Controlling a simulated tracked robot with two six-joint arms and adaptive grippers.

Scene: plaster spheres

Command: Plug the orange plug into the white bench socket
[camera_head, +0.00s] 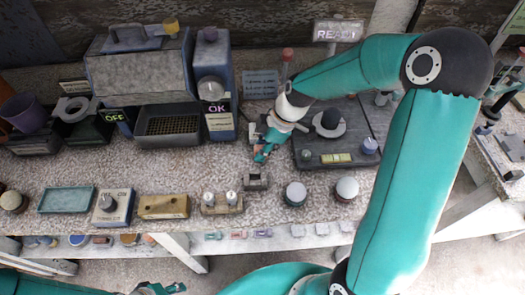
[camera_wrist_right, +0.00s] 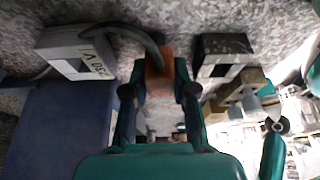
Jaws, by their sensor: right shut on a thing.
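My right gripper (camera_head: 263,154) is shut on the orange plug (camera_wrist_right: 158,78). In the right wrist view the plug sits between its two fingers (camera_wrist_right: 158,92), and a grey cable arches from it to the left. A white block marked 250 V (camera_wrist_right: 92,42), apparently the bench socket, stands left of the plug, apart from it, with the cable passing over it. Its face is partly hidden in the head view. My left gripper (camera_head: 162,288) is at the bottom edge of the head view, low and far from the plug; its jaws are too small to judge.
A dark block (camera_head: 256,182) stands just in front of the right gripper. The blue OK box (camera_head: 212,80) is behind left, and a dark plate (camera_head: 368,120) with a round piece lies to the right. A tan block with two white knobs (camera_head: 221,206) is at the front.

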